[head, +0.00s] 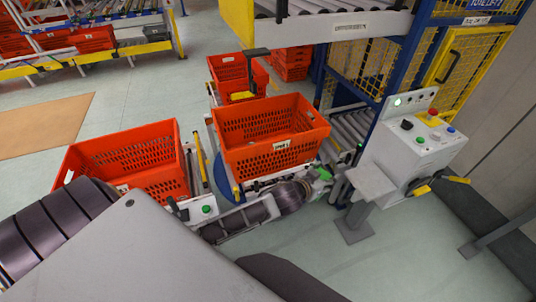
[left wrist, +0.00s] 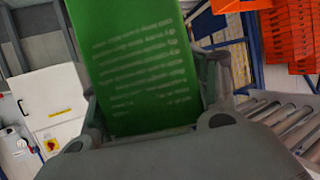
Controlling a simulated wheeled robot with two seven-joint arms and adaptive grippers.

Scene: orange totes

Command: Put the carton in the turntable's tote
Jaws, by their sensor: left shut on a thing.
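A green carton (left wrist: 148,65) with pale printed lines fills the upper middle of the left wrist view. The fingers of my left gripper (head: 318,186) close on its two sides. In the head view only a small green part of the carton (head: 323,174) shows at the gripper's end. The turntable's tote (head: 290,156) is orange, slatted and open-topped. It stands over a blue disc (head: 221,172), just beyond my left forearm. The gripper is at the tote's near right side, outside it. The tote's visible inside looks empty, but its near floor is hidden. My right gripper is not in view.
Another orange tote (head: 150,181) stands to the left, partly behind my arm. More totes stand behind (head: 229,71). A grey control box (head: 420,140) on a pedestal and a roller conveyor (head: 349,128) are close on the right. Open floor lies at the lower right.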

